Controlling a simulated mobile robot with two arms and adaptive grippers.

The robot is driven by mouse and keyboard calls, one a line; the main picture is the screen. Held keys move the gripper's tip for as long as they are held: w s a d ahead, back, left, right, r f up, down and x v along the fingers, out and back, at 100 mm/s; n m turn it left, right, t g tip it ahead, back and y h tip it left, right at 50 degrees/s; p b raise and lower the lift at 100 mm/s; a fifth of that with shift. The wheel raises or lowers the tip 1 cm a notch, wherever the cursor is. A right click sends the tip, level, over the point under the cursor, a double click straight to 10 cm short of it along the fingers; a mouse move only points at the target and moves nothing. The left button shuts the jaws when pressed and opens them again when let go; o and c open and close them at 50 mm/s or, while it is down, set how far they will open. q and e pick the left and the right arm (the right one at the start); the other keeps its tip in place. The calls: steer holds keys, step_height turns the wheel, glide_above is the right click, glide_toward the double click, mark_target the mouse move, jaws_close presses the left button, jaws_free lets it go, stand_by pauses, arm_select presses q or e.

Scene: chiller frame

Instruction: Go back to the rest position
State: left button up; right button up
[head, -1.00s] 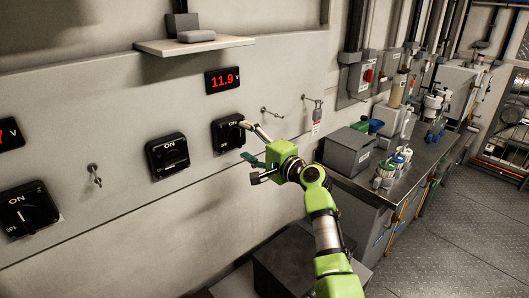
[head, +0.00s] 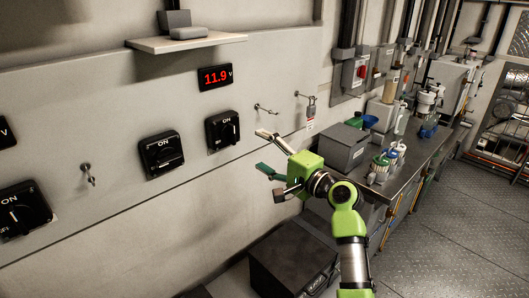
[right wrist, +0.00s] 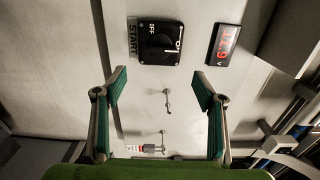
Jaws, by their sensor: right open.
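My right gripper (head: 268,153) is in the middle of the head view, in front of the wall panel and apart from it. Its two green-padded fingers are spread, with nothing between them; they also show in the right wrist view (right wrist: 160,85). A black rotary switch (head: 222,130) sits on the panel up and left of the gripper, and it shows at the top of the right wrist view (right wrist: 160,42). A red display (head: 215,77) above it reads 11.9 V. My left gripper is not in view.
More black switches (head: 161,154) line the panel to the left. Hooks (head: 266,109) stick out of it, one holding a padlock and tag (head: 311,112). A shelf (head: 190,40) juts out above. A grey box (head: 343,147) and bottles stand on the steel counter (head: 405,175). A dark case (head: 293,262) lies below.

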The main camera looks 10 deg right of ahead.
steer(key=s+d+f+n+g+h, duration=0.2)
steer(key=s+f+n+g+h, duration=0.15)
steer(key=s+f, duration=0.75)
steer(key=s+d+f+n+g+h, duration=0.2)
steer(key=s+d+f+n+g, duration=0.15)
steer(key=s+f, duration=0.75)
steer(key=s+d+f+n+g+h, duration=0.25)
steer(key=s+d+f, duration=0.2)
steer(key=s, duration=0.65)
steer(key=s+d+f+n+g+h, duration=0.25)
steer(key=s+f+n, duration=0.2)
steer(key=s, duration=0.75)
step_height(320, 180, down, 27)
steer(key=s, duration=0.2)
steer(key=s+d+f+g, duration=0.1)
steer(key=s+d+f, duration=0.2)
steer(key=s+f, duration=1.3)
steer(key=shift+s+d+m+g, duration=0.15)
steer(key=shift+s+m+g, duration=0.15)
steer(key=shift+s, duration=0.15)
steer(key=shift+f, duration=0.1)
